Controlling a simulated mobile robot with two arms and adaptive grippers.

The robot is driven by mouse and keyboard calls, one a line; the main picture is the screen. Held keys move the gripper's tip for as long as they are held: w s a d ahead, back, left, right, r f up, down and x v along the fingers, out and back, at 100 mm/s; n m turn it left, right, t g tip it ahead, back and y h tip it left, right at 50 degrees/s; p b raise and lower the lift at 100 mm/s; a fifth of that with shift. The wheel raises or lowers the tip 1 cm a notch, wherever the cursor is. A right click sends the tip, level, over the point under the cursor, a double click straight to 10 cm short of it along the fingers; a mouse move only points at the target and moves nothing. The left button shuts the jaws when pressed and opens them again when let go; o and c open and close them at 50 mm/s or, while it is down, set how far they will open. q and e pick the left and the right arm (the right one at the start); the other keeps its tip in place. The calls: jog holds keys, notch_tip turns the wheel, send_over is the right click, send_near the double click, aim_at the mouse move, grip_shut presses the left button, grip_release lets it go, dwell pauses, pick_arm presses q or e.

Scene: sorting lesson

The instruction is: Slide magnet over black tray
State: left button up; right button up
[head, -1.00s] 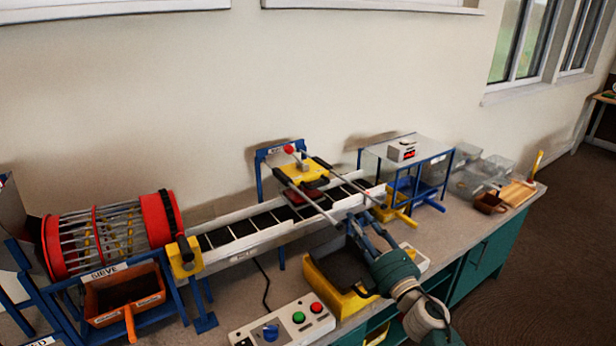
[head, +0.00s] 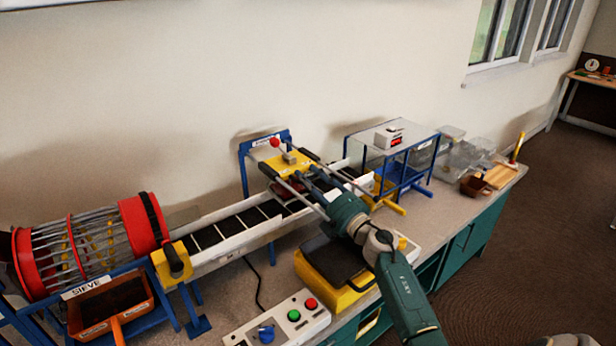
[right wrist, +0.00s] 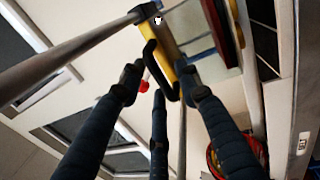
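The magnet carriage is a yellow plate (head: 272,166) with a red-knobbed lever, sitting on two rails above the conveyor; a dark red block shows under it. In the right wrist view its yellow edge (right wrist: 168,42) carries a black handle (right wrist: 152,62). My right gripper (head: 312,178) is at the carriage's front side. In the right wrist view its fingers (right wrist: 160,90) are spread around the handle's end, with no clear grip on it. The black tray (head: 338,262) sits in a yellow frame in front of the conveyor, below my right arm. My left gripper is out of view.
The conveyor (head: 228,235) runs from the red sieve drum (head: 85,235) toward a blue stand with a clear top (head: 375,145). A control box (head: 280,322) with buttons sits at the front edge. Clear bins (head: 465,155) stand farther right.

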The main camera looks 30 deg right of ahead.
jog(key=shift+w+r, duration=0.1)
jog(key=shift+w, duration=0.15)
grip_shut()
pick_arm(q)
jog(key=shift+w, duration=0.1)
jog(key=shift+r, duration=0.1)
